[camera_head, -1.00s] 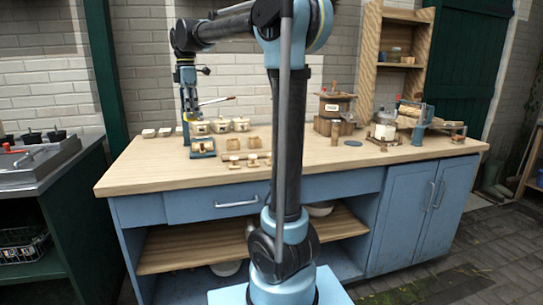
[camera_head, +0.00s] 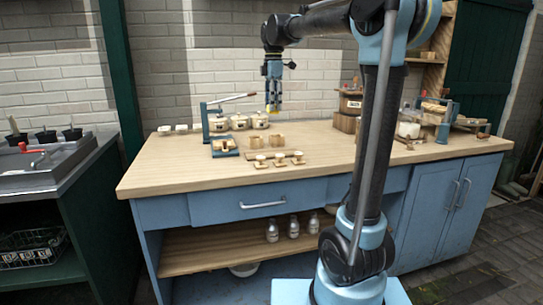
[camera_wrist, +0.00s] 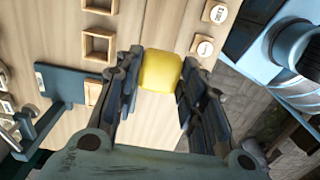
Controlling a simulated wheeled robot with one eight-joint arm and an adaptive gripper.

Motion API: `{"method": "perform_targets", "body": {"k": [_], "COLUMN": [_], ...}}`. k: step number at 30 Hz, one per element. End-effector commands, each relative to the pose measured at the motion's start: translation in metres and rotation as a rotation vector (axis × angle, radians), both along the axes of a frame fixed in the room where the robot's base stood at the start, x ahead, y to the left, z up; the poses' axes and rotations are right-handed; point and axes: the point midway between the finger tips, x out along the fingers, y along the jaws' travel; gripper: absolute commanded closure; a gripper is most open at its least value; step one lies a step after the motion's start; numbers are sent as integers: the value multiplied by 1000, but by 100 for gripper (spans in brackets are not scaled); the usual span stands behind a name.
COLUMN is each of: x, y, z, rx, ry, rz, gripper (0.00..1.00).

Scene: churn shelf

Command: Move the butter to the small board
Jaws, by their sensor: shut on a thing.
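My gripper (camera_head: 273,106) hangs above the workbench, right of the lever press. In the wrist view my gripper (camera_wrist: 158,85) is shut on the yellow butter (camera_wrist: 160,71), a rounded block between the two dark fingers. The butter shows as a small yellow spot in the head view (camera_head: 271,110). Several small wooden boards (camera_head: 260,166) stand in a row near the front of the bench, each with a round pale piece on it. Two of them show at the upper right of the wrist view (camera_wrist: 203,48), apart from the butter. Which one is the small board I cannot tell.
The blue lever press (camera_head: 206,122) stands left on the workbench (camera_head: 180,172). Lidded pots (camera_head: 239,122) stand behind. Two square wooden frames (camera_wrist: 99,46) lie near the middle. The bench's front left is clear.

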Motion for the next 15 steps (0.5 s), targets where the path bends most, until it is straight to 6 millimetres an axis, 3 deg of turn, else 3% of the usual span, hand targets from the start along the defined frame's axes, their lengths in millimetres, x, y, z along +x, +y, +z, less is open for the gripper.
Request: {"method": "perform_targets", "body": {"k": [5, 15], "x": [0, -2], "y": [2, 5], "z": [-8, -68], "rx": [-8, -67], "ry": [-1, -14], "rz": [3, 5], "gripper": [87, 87]}}
